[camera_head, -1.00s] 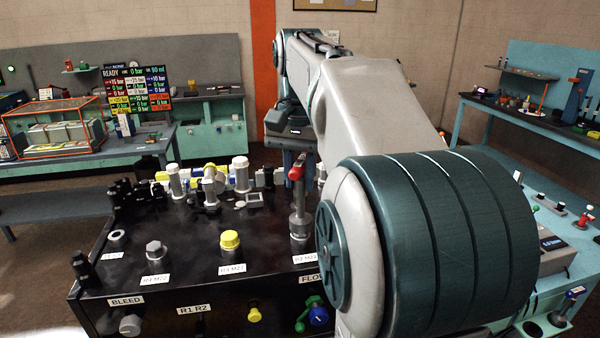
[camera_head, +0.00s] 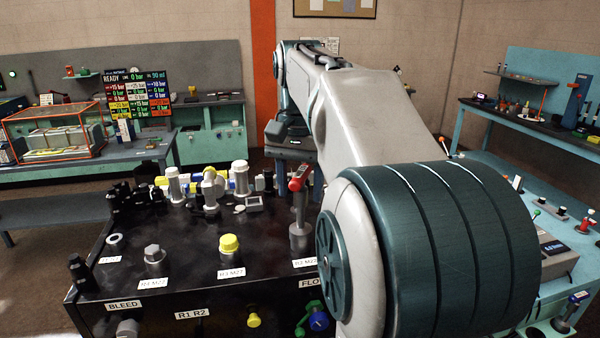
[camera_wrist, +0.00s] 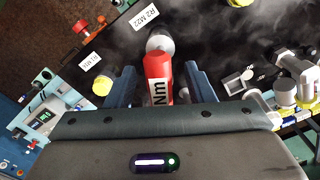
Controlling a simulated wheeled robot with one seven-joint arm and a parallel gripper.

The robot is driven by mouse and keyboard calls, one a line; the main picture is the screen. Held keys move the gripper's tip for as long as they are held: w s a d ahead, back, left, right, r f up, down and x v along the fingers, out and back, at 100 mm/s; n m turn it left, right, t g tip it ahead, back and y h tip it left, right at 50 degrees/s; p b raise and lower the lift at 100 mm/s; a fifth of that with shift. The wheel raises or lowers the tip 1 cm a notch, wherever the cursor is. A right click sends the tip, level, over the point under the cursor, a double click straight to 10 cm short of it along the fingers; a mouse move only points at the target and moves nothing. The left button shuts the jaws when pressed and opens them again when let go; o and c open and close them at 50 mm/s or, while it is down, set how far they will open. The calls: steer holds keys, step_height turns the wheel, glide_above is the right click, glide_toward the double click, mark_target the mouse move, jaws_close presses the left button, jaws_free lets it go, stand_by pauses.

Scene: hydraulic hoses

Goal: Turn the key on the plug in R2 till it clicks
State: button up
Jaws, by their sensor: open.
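The red key (camera_head: 300,178), with a pale marked strip, stands on its grey shaft over the R2 plug (camera_head: 300,238) near the right of the black block. In the wrist view the red key (camera_wrist: 158,80) shows "Nm" on its side and its grey round end (camera_wrist: 160,40) lies beside the R2 M22 label (camera_wrist: 143,18). My gripper (camera_wrist: 162,76) is open, with one blue finger on each side of the key. Whether either finger touches it I cannot tell. The join of key and plug is not clear.
The black block (camera_head: 190,290) carries a yellow-capped plug (camera_head: 229,243), a grey hex plug (camera_head: 154,253) and several upright fittings behind (camera_head: 240,176). A pale blue bench (camera_head: 555,240) stands at right. A board of bar readings (camera_head: 137,92) stands at the back left.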

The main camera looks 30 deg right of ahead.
step_height(320, 180, up, 14)
steer(key=p, duration=0.2)
stand_by(0.4)
steer(key=shift+f, duration=0.1)
